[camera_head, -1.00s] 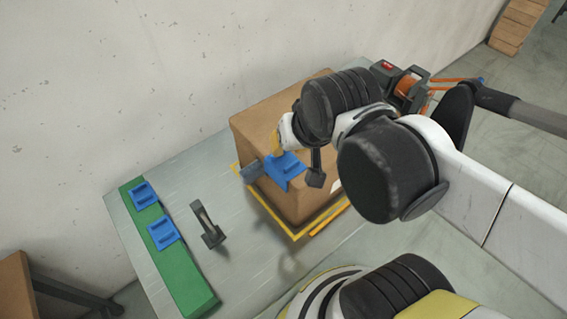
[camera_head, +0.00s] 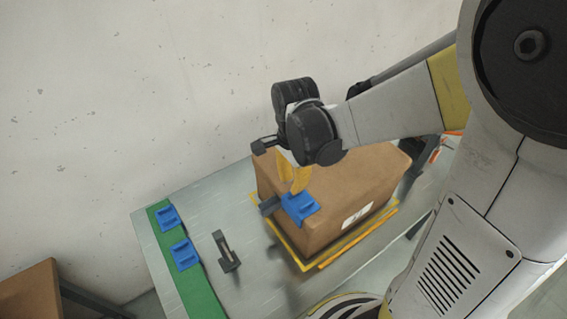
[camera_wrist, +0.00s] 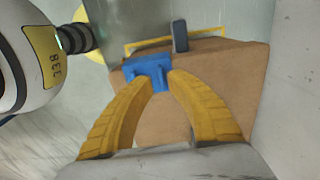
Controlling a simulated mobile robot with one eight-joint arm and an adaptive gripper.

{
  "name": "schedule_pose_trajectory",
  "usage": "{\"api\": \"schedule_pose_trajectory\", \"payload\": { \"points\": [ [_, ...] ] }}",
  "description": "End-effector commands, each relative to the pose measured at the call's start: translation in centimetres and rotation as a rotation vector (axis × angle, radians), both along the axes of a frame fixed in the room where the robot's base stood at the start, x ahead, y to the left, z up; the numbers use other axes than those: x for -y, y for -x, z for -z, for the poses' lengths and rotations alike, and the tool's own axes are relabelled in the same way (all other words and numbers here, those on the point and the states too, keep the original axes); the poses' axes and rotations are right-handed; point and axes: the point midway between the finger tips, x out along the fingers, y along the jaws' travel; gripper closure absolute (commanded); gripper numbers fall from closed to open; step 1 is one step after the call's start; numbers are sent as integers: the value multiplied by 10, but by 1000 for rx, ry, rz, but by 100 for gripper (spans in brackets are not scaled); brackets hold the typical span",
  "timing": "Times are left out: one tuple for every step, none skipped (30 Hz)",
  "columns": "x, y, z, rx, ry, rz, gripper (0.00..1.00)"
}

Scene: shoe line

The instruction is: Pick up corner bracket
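A blue corner bracket (camera_head: 300,209) shows at the near left top edge of the cardboard box. My gripper (camera_head: 297,187) has yellow fingers that reach down onto this bracket. In the wrist view the fingertips (camera_wrist: 162,80) close from both sides on the raised middle part of the blue bracket (camera_wrist: 148,64). Whether the bracket rests on the box or is just clear of it, I cannot tell. Two more blue brackets, an upper one (camera_head: 168,218) and a lower one (camera_head: 184,253), lie on the green strip (camera_head: 200,296) at the left.
The cardboard box (camera_head: 345,185) stands inside a yellow frame (camera_head: 340,252) on the metal table (camera_head: 215,205). A grey part (camera_head: 269,206) stands beside the box, and a dark handle-like piece (camera_head: 228,252) lies left of it. A wall is behind the table.

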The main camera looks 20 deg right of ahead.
Motion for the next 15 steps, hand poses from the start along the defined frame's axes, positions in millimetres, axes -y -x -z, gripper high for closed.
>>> {"api": "schedule_pose_trajectory", "payload": {
  "points": [
    [0, 0, 4, 0, 0, 0, 82],
    [1, 0, 6, 0, 0, 0, 82],
    [1, 0, 9, 0, 0, 0, 82],
    [2, -1, 13, 1, 0, 0, 82],
    [3, -1, 17, 1, 0, 1, 82],
    [5, -2, 24, 1, 0, 1, 82],
    [7, -3, 29, 1, 0, 1, 82],
    [8, -3, 34, 1, 0, 1, 82],
    [10, -4, 41, 1, 0, 0, 82],
    [9, -4, 45, 1, 0, -1, 82],
    [9, -4, 48, 1, 0, -1, 82],
    [9, -4, 52, 1, 0, -1, 82],
    [9, -4, 54, 1, 0, -2, 82],
    [9, -4, 56, 1, 0, -2, 82],
    [9, -3, 56, 1, 0, -2, 82]
  ]
}}
